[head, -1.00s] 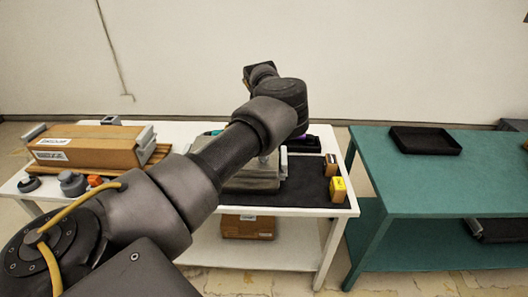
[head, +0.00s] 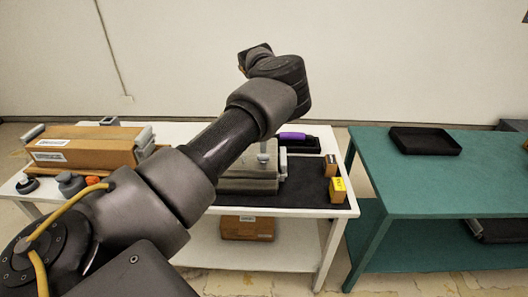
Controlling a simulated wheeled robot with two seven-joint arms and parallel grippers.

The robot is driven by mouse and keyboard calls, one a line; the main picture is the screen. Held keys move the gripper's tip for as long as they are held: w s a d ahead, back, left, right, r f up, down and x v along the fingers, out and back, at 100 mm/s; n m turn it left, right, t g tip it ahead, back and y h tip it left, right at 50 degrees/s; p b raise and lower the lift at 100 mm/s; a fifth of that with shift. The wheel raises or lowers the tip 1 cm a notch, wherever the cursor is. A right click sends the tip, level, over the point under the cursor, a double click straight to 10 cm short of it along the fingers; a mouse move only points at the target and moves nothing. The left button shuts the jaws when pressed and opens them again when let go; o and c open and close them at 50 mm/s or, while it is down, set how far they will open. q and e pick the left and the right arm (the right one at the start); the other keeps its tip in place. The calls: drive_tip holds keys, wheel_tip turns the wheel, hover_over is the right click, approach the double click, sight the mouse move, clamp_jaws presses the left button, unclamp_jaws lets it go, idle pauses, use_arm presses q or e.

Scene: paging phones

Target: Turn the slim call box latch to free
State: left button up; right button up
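A grey box-like device (head: 248,184) sits on the dark mat of the white table, partly hidden behind my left arm. A small light-grey upright part (head: 263,153) stands at its top right. I cannot tell whether this is the slim call box or its latch. My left arm reaches from the lower left up across the table. Its far end (head: 256,56) is raised above the table's back edge, against the wall, clear of the device. The fingers are hidden or too small to tell open from shut. My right gripper is not in view.
A brown carton (head: 85,147) lies on the white table's left, with grey and orange knobs before it. A purple handset (head: 291,136) lies behind the device. Two small boxes, one yellow (head: 338,190), stand at right. A green table (head: 450,180) holds a black tray (head: 424,141).

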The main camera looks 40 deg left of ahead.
use_arm(q)
wheel_tip(320, 180, up, 6)
idle(0.7)
